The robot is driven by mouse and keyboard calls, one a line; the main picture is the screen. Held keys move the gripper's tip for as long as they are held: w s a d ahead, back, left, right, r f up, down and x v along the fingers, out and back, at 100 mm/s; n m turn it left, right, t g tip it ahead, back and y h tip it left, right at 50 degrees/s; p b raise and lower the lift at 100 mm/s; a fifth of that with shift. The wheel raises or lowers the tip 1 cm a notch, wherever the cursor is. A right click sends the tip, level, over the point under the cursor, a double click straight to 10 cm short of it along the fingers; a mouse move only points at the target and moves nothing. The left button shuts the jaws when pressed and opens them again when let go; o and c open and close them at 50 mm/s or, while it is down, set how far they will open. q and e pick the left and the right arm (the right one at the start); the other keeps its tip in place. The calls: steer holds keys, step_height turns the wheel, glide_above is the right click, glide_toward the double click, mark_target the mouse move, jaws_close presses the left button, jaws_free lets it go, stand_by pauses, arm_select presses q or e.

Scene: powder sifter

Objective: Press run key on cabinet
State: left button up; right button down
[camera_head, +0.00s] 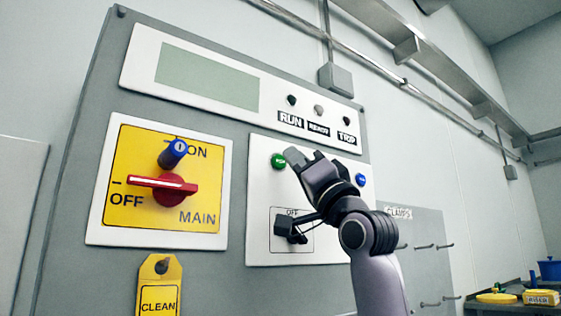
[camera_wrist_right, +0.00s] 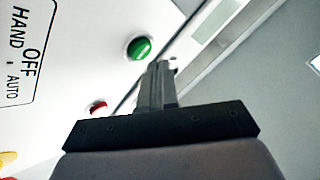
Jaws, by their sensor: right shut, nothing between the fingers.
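The grey cabinet (camera_head: 300,83) carries a white panel (camera_head: 262,190) with a round green button (camera_head: 278,160), the likely run key. The green button also shows in the right wrist view (camera_wrist_right: 140,48). My right gripper (camera_head: 294,157) is shut and empty, its fingertips just right of the green button in the head view. In the wrist view the closed fingertips (camera_wrist_right: 159,68) are just below and right of that button. They look close to the panel, but I cannot tell whether they touch. My left gripper is in neither view.
A red button (camera_wrist_right: 97,107) shows in the wrist view. A blue button (camera_head: 360,180) and an OFF-marked selector (camera_head: 290,225) are near my right gripper. Left are a yellow main switch plate (camera_head: 165,140) and a CLEAN tag (camera_head: 158,290).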

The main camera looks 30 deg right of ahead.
steer(key=shift+w, duration=0.15)
steer(key=shift+w+p, duration=0.3)
steer(key=shift+w+p, duration=0.35)
steer(key=shift+w, duration=0.1)
stand_by(0.5)
steer(key=shift+s, duration=0.15)
steer(key=shift+s+b, duration=0.4)
steer(key=shift+s, duration=0.25)
